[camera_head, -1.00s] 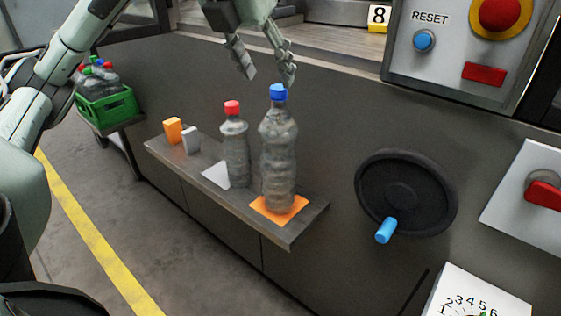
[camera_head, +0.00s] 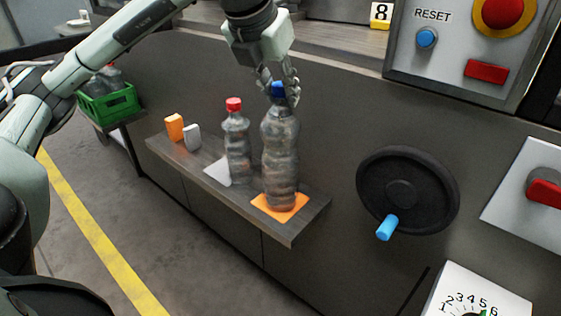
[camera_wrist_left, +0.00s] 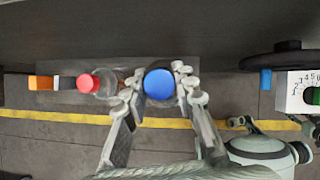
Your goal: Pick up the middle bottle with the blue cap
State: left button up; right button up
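The clear bottle with the blue cap (camera_head: 280,150) stands upright on an orange square (camera_head: 268,207) at the right end of the shelf. My left gripper (camera_head: 279,92) is over it from above, with its fingers on both sides of the blue cap. In the left wrist view the blue cap (camera_wrist_left: 159,84) sits between the two fingers of my left gripper (camera_wrist_left: 158,92). Small gaps seem to show beside the cap, so the fingers look open around it.
A red-capped bottle (camera_head: 237,145) stands just left, on a white square (camera_head: 217,173). An orange block (camera_head: 174,127) and a grey block (camera_head: 192,137) are further left on the shelf (camera_head: 225,195). A black handwheel (camera_head: 405,190) is to the right. A green crate (camera_head: 108,103) holds bottles.

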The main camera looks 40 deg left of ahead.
pick_arm(q)
jog(key=c, duration=0.5)
grip_shut()
pick_arm(e)
jog(key=shift+s+a+f, duration=0.15)
jog(key=shift+s, duration=0.15)
pick_arm(q)
jog(key=shift+r, duration=0.15)
pick_arm(e)
jog(key=shift+s, duration=0.15)
